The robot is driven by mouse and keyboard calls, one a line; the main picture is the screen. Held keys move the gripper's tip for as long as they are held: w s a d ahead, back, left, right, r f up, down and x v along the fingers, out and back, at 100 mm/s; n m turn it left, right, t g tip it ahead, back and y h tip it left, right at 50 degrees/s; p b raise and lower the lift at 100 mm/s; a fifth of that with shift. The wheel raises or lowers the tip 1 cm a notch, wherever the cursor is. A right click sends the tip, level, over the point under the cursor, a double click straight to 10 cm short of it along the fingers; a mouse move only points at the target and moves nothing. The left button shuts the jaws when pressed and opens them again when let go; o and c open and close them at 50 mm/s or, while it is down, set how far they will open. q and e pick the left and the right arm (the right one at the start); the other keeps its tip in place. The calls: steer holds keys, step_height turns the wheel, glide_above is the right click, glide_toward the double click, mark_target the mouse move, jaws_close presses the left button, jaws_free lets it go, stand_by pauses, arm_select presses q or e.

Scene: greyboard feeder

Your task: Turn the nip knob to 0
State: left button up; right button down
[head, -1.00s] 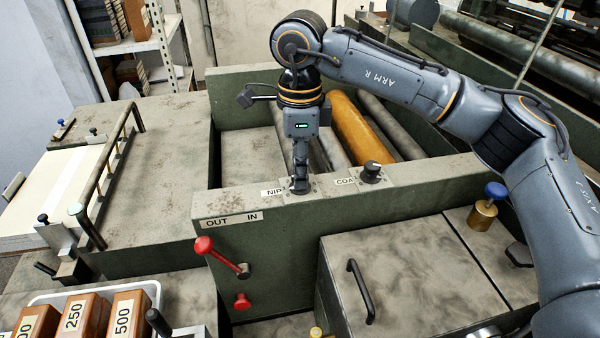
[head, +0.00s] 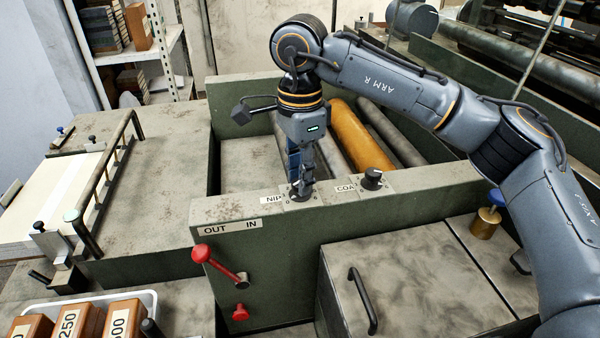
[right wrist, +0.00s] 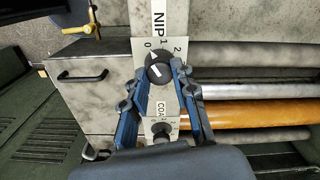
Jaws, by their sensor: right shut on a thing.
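The nip knob (right wrist: 160,71) is a small black dial on a white plate marked 0, 1 and 2, beside the NIP label (right wrist: 158,18). In the right wrist view a pale mark shows on its upper left, near the 0; its exact reading is hard to tell. My right gripper (head: 301,190) points down at the knob. Its fingers are shut on the knob, one on each side, and hide most of it in the head view. The NIP label also shows in the head view (head: 272,199). My left gripper is not in view.
The COAT knob (head: 372,178) stands close by on the same green rail (head: 440,195). A red lever (head: 220,264) sits below the OUT/IN label. Rollers, one orange (head: 360,137), lie behind the rail. A brass weight (head: 485,222) stands at the right.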

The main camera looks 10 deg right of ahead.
steer(key=c, duration=1.1)
jaws_free()
steer(key=shift+o, duration=0.2)
steer(key=shift+r, duration=0.1)
step_height(320, 180, up, 12)
